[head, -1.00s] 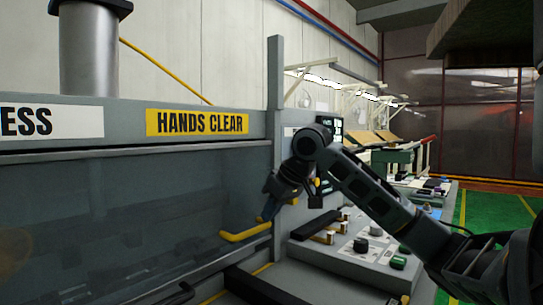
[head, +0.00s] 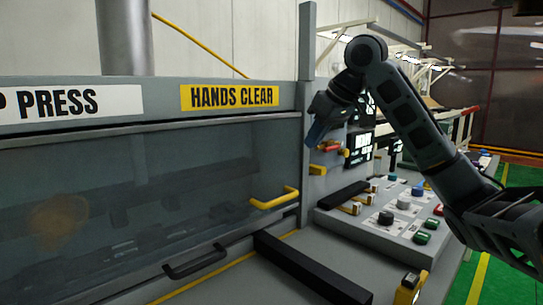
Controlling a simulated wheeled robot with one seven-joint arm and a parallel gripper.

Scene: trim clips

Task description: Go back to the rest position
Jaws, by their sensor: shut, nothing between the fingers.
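My gripper (head: 316,138) hangs at the end of my raised arm, to the right of the press front and near its grey upright post. Its fingers point down and left and look shut, with nothing seen between them. It is above and to the right of the yellow handle (head: 275,199) on the press's clear guard (head: 150,195), and apart from it. The guard covers the press opening; dark tooling shows dimly behind it.
A sloped control panel (head: 378,232) with several buttons and knobs stands below my arm. A black bar (head: 310,268) and a dark handle (head: 195,262) lie low in front of the press. A yellow device (head: 407,288) sits at the front. Green floor (head: 490,250) is open at right.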

